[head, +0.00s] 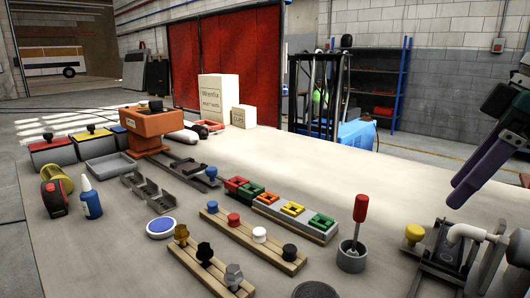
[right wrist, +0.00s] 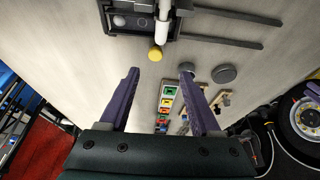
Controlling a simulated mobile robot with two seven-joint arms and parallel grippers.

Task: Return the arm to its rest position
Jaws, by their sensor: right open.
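My right gripper (head: 478,172) hangs at the right side of the head view, above the table. Its purple fingers are apart, with nothing visible between them. In the right wrist view the gripper (right wrist: 160,74) shows spread fingers, with the table below. The yellow knob (head: 414,233) of a grey fixture with a white pipe (head: 468,234) lies below it in the head view. That knob also shows in the right wrist view (right wrist: 155,54), beyond the fingertips. My left gripper is not in view.
A grey cup (head: 352,258) holds a red-handled tool (head: 360,212) left of the fixture. Wooden strips with pegs (head: 250,240) and a row of coloured blocks (head: 290,212) stand mid-table. An orange machine (head: 150,128) stands farther left. The table's back right is clear.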

